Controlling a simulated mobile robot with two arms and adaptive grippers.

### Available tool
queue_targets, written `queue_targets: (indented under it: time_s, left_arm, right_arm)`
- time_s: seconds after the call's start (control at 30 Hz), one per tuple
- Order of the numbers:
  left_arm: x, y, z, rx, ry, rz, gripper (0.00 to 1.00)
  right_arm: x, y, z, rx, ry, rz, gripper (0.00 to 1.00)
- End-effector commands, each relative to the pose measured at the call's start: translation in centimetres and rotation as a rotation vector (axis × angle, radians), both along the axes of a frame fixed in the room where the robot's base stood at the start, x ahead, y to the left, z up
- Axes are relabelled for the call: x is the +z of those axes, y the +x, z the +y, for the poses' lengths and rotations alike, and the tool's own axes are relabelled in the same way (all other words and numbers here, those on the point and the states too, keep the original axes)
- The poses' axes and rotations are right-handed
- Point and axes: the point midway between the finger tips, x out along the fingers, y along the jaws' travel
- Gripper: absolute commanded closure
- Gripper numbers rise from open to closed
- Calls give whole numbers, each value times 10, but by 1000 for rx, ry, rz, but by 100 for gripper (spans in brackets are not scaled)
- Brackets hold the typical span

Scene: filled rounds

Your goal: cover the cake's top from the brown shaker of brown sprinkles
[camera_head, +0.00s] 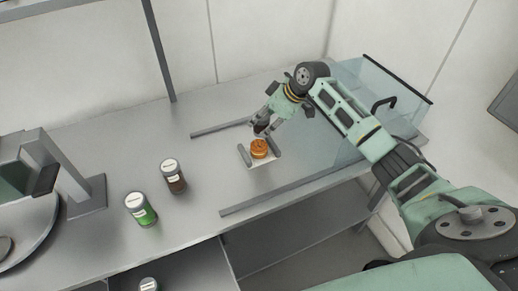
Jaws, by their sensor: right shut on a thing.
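My left gripper is not in view.
A shaker with green contents (142,212) stands left of the brown one. Another lid (149,285) shows at the bottom edge. Grey rails (290,194) flank the cake area. A clear panel (370,90) stands at right. The grey table (110,150) is bare behind the shakers.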

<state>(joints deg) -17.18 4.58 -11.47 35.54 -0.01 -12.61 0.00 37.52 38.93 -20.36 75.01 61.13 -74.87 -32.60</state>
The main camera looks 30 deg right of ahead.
Motion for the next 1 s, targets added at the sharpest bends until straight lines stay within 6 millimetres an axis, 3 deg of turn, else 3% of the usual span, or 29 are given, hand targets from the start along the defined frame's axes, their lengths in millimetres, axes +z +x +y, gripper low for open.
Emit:
queue_targets:
  time_s: [0.37,1.0]
  left_arm:
    - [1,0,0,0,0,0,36]
    - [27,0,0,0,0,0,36]
  right_arm:
    - [2,0,0,0,1,-1,87]
    - [32,0,0,-1,0,-1,87]
